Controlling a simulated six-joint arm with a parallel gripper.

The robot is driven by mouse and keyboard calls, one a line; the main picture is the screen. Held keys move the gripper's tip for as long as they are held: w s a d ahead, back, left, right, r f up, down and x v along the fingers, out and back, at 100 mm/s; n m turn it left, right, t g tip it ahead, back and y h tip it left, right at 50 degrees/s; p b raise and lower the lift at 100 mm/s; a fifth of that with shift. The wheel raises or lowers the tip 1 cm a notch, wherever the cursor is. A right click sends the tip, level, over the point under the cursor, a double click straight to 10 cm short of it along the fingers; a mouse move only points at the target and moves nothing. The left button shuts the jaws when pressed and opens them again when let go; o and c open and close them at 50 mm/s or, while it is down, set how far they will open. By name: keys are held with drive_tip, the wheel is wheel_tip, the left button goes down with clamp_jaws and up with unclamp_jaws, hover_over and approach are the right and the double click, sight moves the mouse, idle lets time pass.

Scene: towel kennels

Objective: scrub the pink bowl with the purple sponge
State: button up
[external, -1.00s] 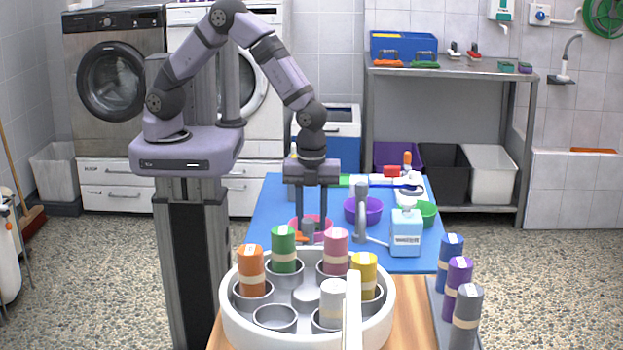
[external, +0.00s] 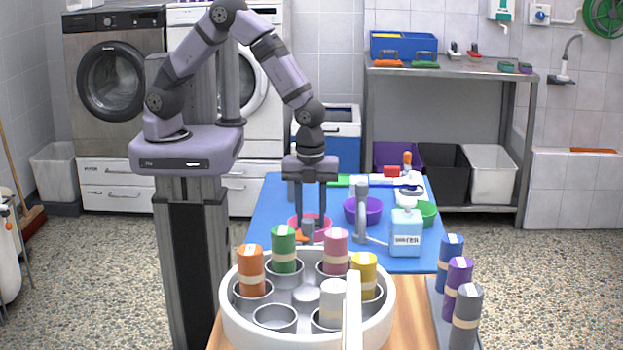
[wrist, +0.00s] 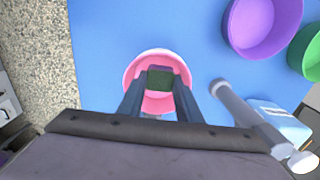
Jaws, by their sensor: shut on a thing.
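The pink bowl (external: 324,233) stands on the blue mat, partly hidden behind the coloured rolls in the external view. In the wrist view the pink bowl (wrist: 134,74) lies straight below my gripper. My gripper (wrist: 160,92) points down with its fingertips at the bowl, shut on a small block with a dark green top (wrist: 160,78). The block is over or inside the bowl; contact with the bowl's wall cannot be told.
A purple bowl (external: 372,211) and a green bowl (external: 428,213) stand to the right on the blue mat (external: 272,200). A white round holder (external: 238,318) with coloured rolls stands in front.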

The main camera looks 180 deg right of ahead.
drive_tip(key=shift+d+f, duration=0.1)
drive_tip(key=shift+d, duration=0.15)
drive_tip(key=shift+w+d, duration=0.2)
drive_tip(key=shift+w, duration=0.35)
drive_tip(key=shift+w+d, duration=0.2)
drive_tip(key=shift+w, duration=0.3)
drive_tip(key=shift+a, duration=0.1)
drive_tip(key=shift+s+a+r+p, duration=0.1)
drive_tip(key=shift+s+a+p, duration=0.15)
drive_tip(key=shift+a, duration=0.35)
drive_tip(key=shift+s+a+r+p, duration=0.1)
drive_tip(key=shift+s+a+p, duration=0.1)
drive_tip(key=shift+a, duration=0.35)
drive_tip(key=shift+d, duration=0.1)
drive_tip(key=shift+s+d+f, duration=0.1)
drive_tip(key=shift+s+d, duration=0.15)
drive_tip(key=shift+d, duration=0.3)
drive_tip(key=shift+s+d, duration=0.25)
drive_tip(key=shift+d, duration=0.25)
